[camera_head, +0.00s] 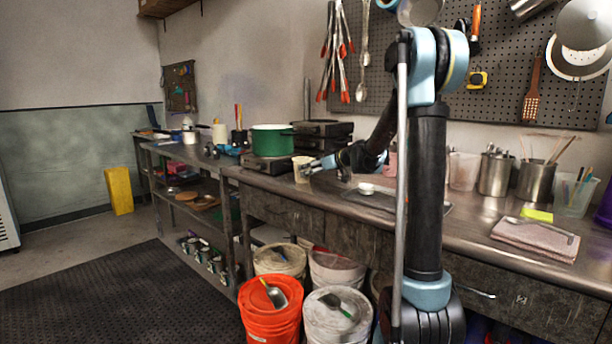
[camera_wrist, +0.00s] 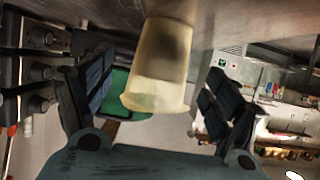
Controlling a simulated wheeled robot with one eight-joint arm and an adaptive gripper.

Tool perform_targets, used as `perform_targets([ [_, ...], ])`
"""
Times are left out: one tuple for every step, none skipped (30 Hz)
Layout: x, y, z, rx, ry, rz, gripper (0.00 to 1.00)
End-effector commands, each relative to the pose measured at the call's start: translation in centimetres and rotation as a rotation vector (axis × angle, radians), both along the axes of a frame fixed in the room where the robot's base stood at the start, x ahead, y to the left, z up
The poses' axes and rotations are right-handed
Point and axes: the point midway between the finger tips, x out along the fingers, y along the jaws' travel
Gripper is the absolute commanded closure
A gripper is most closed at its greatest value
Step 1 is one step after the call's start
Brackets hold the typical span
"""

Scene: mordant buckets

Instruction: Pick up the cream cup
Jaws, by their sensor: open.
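The cream cup (camera_head: 301,169) stands on the metal counter near its front edge, beside the green pot. In the wrist view the cup (camera_wrist: 160,62) fills the upper middle and appears upside down, as the picture is turned over. My gripper (camera_head: 318,166) is at the cup's right side in the head view. In the wrist view my gripper (camera_wrist: 155,105) is open, with one dark finger on each side of the cup. Gaps show between the cup and the fingers. The far side of the cup is hidden.
A green pot (camera_head: 271,140) sits on a burner just left of the cup. A small white dish (camera_head: 366,188) lies on a dark mat to the right. Several buckets, one an orange bucket (camera_head: 270,310), stand on the floor below the counter.

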Motion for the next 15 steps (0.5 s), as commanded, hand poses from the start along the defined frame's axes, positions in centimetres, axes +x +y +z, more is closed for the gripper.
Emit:
perform_targets([
  [0.2, 0.3, -0.1, 0.000, 0.000, 0.001, 0.18],
  [0.3, 0.4, -0.2, 0.000, 0.000, 0.001, 0.18],
  [0.4, 0.5, -0.3, -0.001, -0.001, 0.000, 0.18],
  [0.4, 0.6, -0.3, -0.001, -0.001, 0.000, 0.18],
  [0.4, 0.6, -0.3, -0.001, -0.001, 0.000, 0.18],
  [0.5, 0.7, -0.4, -0.001, -0.001, 0.000, 0.18],
  [0.6, 0.8, -0.4, -0.001, 0.000, 0.000, 0.18],
  [0.6, 0.9, -0.5, -0.001, 0.000, 0.000, 0.18],
  [0.8, 1.1, -0.7, -0.001, 0.000, 0.001, 0.18],
  [0.9, 1.3, -0.8, -0.001, 0.000, 0.001, 0.18],
  [1.1, 1.5, -0.9, -0.001, 0.000, 0.001, 0.18],
  [1.3, 1.9, -1.2, -0.001, 0.000, 0.001, 0.18],
  [1.4, 2.2, -1.3, 0.000, 0.000, 0.001, 0.18],
  [1.7, 2.5, -1.5, 0.000, 0.000, 0.001, 0.18],
  [1.9, 2.9, -1.8, 0.000, 0.000, 0.001, 0.18],
])
